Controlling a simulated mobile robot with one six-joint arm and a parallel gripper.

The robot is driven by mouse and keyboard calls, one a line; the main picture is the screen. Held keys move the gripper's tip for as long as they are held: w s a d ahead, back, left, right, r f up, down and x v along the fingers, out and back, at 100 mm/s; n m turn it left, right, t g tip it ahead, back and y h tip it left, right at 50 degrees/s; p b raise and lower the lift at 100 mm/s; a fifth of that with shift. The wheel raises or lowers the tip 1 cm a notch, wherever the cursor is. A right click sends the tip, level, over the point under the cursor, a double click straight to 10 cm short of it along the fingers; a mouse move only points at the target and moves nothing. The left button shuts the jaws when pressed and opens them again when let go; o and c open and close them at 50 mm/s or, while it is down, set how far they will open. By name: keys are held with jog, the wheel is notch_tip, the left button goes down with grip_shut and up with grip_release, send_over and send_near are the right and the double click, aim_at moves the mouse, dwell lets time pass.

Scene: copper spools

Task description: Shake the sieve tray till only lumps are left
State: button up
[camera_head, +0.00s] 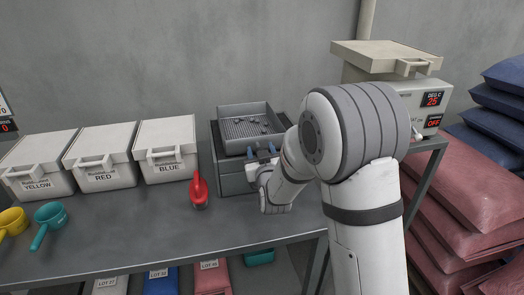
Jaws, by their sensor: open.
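The sieve tray (247,113) is a grey square tray with raised walls, sitting on top of a darker grey base unit (232,179) on the bench. Several small dark lumps lie on its perforated floor. My gripper (262,151) is at the tray's front side, with its bluish fingertips close to the front wall. It is open. Whether the fingers touch the tray is too small to tell. My white arm covers the right part of the base unit.
White lidded bins marked YELLOW (38,165), RED (102,157) and BLUE (166,151) line the bench's left. A red scoop (198,190), a teal scoop (49,215) and a yellow scoop (13,221) lie in front. A beige heater box (398,78) stands right. The bench front (130,225) is clear.

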jog(key=b+v, duration=0.1)
jog(key=v, duration=0.6)
jog(key=shift+s+r, duration=0.1)
jog(key=shift+s, duration=0.05)
jog(key=s+d+r+m+g+h+p, duration=0.1)
jog(key=s+d+r+g+p, duration=0.1)
jog(key=s+d+g, duration=0.3)
jog(key=s+d+r+m+g+h+p, duration=0.1)
jog(key=s+d+g, duration=0.4)
jog(key=s, duration=0.9)
jog(key=s+d+r+m+g+h+p, duration=0.1)
jog(key=s+d+r+m+g+p, duration=0.1)
jog(key=s+d+g, duration=0.3)
jog(key=s+d+p, duration=0.1)
jog(key=s, duration=0.3)
jog(key=shift+s+d+r+h+p, duration=0.2)
jog(key=shift+d+r+h+p, duration=0.1)
jog(key=shift+r+h+p, duration=0.1)
